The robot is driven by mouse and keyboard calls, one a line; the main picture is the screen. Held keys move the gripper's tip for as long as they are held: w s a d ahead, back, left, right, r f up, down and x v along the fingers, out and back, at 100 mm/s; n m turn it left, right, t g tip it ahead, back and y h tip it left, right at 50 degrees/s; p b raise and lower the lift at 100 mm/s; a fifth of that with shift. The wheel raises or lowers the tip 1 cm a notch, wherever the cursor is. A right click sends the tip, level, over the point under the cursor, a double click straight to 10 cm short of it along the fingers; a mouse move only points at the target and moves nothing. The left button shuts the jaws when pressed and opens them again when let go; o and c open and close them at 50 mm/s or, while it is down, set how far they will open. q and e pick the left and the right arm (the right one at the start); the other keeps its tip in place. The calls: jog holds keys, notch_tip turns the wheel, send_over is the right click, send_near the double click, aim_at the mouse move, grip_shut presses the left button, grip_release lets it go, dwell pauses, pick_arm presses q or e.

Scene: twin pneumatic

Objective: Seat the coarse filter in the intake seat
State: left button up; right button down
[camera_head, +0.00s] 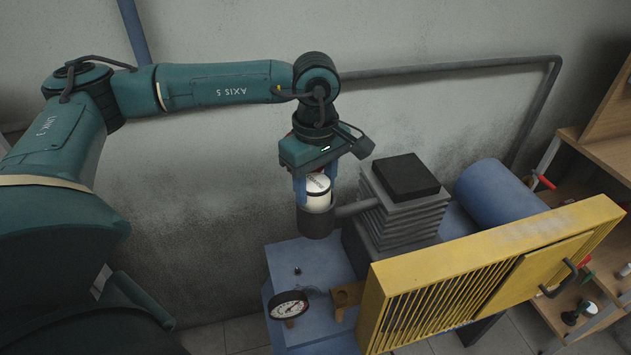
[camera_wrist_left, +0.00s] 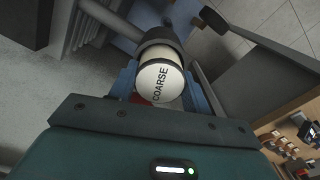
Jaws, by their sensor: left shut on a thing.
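The coarse filter (camera_head: 317,186) is a white cylinder with a dark band. Its white end with the word COARSE (camera_wrist_left: 160,82) faces the left wrist camera. My left gripper (camera_head: 315,190) is shut on it with blue fingers, one on each side. The intake seat (camera_head: 316,222) is a dark round cup on a pipe beside the finned block. The filter is at the seat's mouth, in line with it. The seat's rim also shows in the left wrist view (camera_wrist_left: 158,38). The filter's lower end is hidden, so I cannot tell how deep it sits. My right gripper is not in view.
A grey finned block (camera_head: 405,205) with a black top stands right of the seat. A yellow slatted guard (camera_head: 490,270) stands in front, with a blue tank (camera_head: 500,192) behind. A pressure gauge (camera_head: 289,305) is on the blue base. Wooden shelves (camera_head: 600,150) are at right.

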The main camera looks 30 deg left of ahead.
pick_arm(q)
jog(key=shift+f, duration=0.35)
jog(key=shift+r, duration=0.1)
jog(key=o, duration=0.9)
jog(key=shift+o, duration=0.9)
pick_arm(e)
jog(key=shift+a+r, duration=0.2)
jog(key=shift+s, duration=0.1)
